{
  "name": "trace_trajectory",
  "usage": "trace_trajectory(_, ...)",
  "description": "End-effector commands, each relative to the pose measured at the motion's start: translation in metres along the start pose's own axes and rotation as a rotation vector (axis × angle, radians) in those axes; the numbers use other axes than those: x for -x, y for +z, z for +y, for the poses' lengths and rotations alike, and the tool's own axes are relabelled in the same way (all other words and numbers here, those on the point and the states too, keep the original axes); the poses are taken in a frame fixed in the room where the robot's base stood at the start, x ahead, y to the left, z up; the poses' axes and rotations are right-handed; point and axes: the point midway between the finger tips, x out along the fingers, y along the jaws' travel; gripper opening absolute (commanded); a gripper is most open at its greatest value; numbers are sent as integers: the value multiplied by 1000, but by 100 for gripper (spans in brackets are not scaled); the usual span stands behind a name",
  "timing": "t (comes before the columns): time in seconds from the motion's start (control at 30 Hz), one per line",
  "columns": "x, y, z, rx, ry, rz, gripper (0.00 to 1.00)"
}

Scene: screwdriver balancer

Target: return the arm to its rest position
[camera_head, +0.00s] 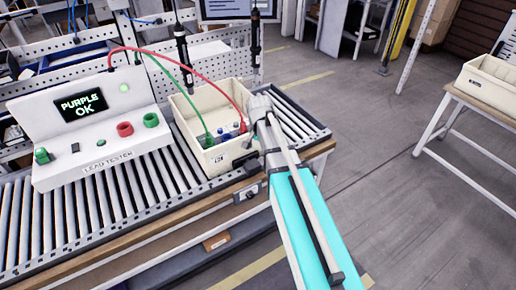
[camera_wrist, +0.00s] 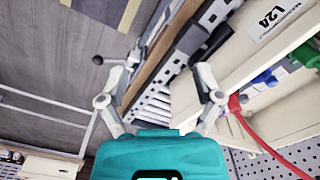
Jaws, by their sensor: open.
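My gripper (camera_wrist: 150,52) is open and empty in the wrist view, its two fingers spread apart. In the head view my arm reaches up from the bottom to the right side of a cream crate; the arm hides part of the crate's side and the fingers are hard to make out. The cream crate (camera_head: 184,107) stands on the roller conveyor, with several small coloured things inside. In the wrist view the crate's labelled wall (camera_wrist: 285,45) is close to the right finger; I cannot tell whether they touch.
The lead tester (camera_head: 95,130) shows "PURPLE OK" on the conveyor (camera_head: 110,212); its red cable (camera_head: 200,66) and green cable (camera_head: 165,68) arch into the crate. Dark tools (camera_head: 255,35) hang above. Another crate (camera_head: 480,92) sits on a right-hand table. Floor between is clear.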

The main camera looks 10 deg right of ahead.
Motion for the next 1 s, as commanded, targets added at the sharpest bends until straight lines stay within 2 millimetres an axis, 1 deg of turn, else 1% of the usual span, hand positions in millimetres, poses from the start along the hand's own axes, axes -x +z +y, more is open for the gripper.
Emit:
trace_trajectory(0.27, 0, 1, 0, 2, 0, 0, 84)
trace_trajectory(0.37, 0, 5, 4, 19, 0, 0, 84)
trace_trajectory(0.43, 0, 12, 8, 50, 0, 0, 84)
trace_trajectory(0.57, 0, 34, 22, 148, 0, 0, 84)
trace_trajectory(0.8, 0, 87, 58, 423, 1, 0, 84)
trace_trajectory(0.9, 0, 106, 71, 531, 1, 0, 84)
trace_trajectory(1.0, 0, 119, 80, 611, 1, 0, 84)
